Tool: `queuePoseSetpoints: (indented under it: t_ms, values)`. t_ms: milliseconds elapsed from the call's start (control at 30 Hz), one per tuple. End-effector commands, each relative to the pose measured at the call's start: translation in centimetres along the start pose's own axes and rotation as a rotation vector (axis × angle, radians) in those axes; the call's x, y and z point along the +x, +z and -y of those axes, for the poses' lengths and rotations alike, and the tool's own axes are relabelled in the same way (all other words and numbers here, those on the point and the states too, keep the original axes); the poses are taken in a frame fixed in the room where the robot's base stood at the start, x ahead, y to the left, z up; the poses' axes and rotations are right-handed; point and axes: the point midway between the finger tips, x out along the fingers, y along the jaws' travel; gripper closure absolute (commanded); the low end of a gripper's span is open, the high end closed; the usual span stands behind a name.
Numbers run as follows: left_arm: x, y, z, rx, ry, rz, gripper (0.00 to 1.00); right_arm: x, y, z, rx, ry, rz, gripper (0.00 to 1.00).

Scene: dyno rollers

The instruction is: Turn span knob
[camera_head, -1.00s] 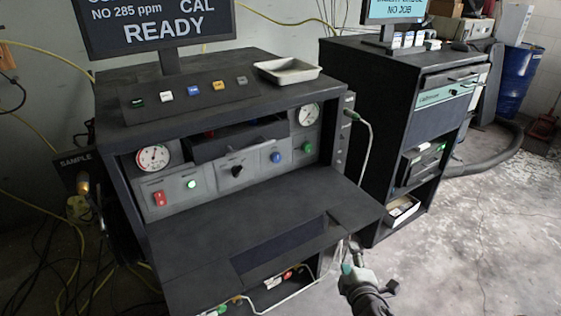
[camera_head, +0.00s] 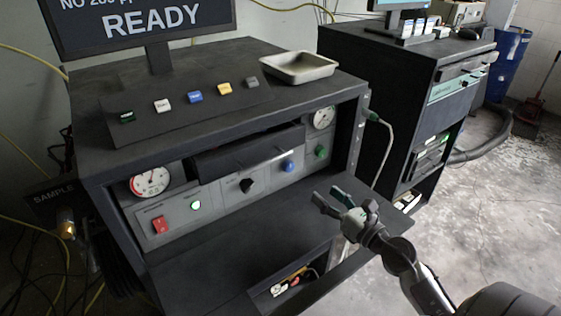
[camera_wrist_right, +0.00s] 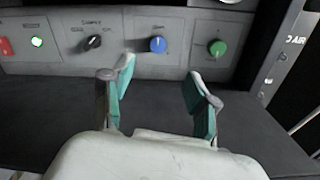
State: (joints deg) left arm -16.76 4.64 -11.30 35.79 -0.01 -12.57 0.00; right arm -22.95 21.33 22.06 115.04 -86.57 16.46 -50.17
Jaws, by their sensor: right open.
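The panel has a black knob (camera_head: 246,185), a blue knob (camera_head: 288,166) and a green knob (camera_head: 320,151) in a row. They also show in the right wrist view: black (camera_wrist_right: 94,42), blue (camera_wrist_right: 158,44) and green (camera_wrist_right: 217,48). The labels over the blue and green knobs are too small to read, so I cannot tell which is the span knob. My right gripper (camera_head: 328,199) is open and empty above the black shelf, in front of the panel and apart from the knobs. In the wrist view its fingertips (camera_wrist_right: 160,70) point toward the blue and green knobs. My left gripper is out of view.
A red switch (camera_head: 159,224) and a lit green button (camera_head: 195,205) are left of the knobs. A dial gauge (camera_head: 150,181) is at each end. The cabinet's dark shelf (camera_head: 200,258) lies under the gripper. A tray (camera_head: 300,68) sits on top.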

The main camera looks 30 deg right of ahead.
Motion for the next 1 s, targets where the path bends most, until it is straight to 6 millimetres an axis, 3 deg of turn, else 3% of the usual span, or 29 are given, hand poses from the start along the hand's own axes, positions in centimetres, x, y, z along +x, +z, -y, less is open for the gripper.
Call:
queuePoseSetpoints:
  t_ms: [233,500,800,1000]
  values:
    - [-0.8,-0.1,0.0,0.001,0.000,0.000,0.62,2.1,-0.3,0.2,-0.061,0.015,-0.033,0.41]
    - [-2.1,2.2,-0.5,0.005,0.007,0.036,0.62,7.9,-0.5,0.1,-0.054,0.015,-0.030,0.41]
    - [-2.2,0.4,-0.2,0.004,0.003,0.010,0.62,12.7,-0.9,0.0,-0.055,0.014,-0.032,0.41]
    - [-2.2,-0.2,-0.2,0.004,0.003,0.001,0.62,13.7,-1.0,0.0,-0.054,0.014,-0.034,0.41]
